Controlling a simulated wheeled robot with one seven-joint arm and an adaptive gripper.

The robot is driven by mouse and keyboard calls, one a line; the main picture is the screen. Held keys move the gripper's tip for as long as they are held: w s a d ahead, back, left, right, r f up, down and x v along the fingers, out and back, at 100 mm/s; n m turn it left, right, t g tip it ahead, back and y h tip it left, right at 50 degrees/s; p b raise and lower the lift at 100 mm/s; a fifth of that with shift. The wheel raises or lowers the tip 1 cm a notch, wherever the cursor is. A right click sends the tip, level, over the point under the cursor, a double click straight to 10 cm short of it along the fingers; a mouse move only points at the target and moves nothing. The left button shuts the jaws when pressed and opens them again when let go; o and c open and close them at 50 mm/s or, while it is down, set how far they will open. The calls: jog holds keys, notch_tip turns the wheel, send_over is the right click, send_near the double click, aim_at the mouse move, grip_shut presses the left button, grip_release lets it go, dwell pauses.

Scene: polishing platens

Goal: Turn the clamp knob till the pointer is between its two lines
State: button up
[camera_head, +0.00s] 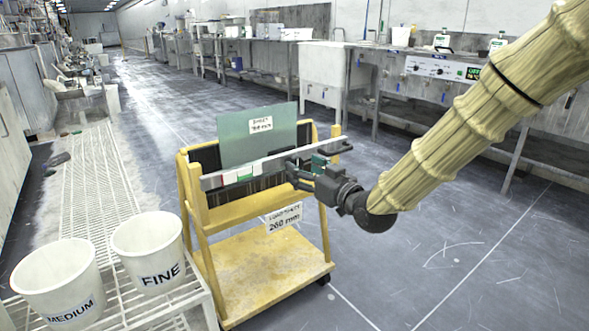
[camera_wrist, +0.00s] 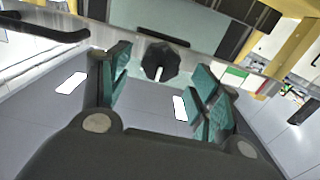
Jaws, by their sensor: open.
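The clamp knob (camera_wrist: 160,62) is a dark, many-sided knob on a pale metal bar (camera_wrist: 120,42) in the wrist view. A short white mark shows on its lower face. My gripper (camera_wrist: 158,88) is open, its two green-padded fingers apart to the left and right of the knob, with nothing held. I cannot tell whether a finger touches it. In the head view my gripper (camera_head: 308,168) is at the right part of the clamp bar (camera_head: 268,166) and hides the knob. A white, green and red strip (camera_head: 241,173) is on the bar; the two lines cannot be made out.
The bar crosses a yellow wheeled cart (camera_head: 255,265) holding an upright grey-green sheet (camera_head: 240,145). White buckets marked MEDIUM (camera_head: 60,285) and FINE (camera_head: 148,250) stand on a wire rack at left. A dark handle (camera_wrist: 45,30) projects near the bar. Floor right of the cart is clear.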

aim_at(298, 165)
jog(key=shift+b+x, duration=0.7)
jog(key=shift+x, duration=1.7)
jog(key=c, duration=1)
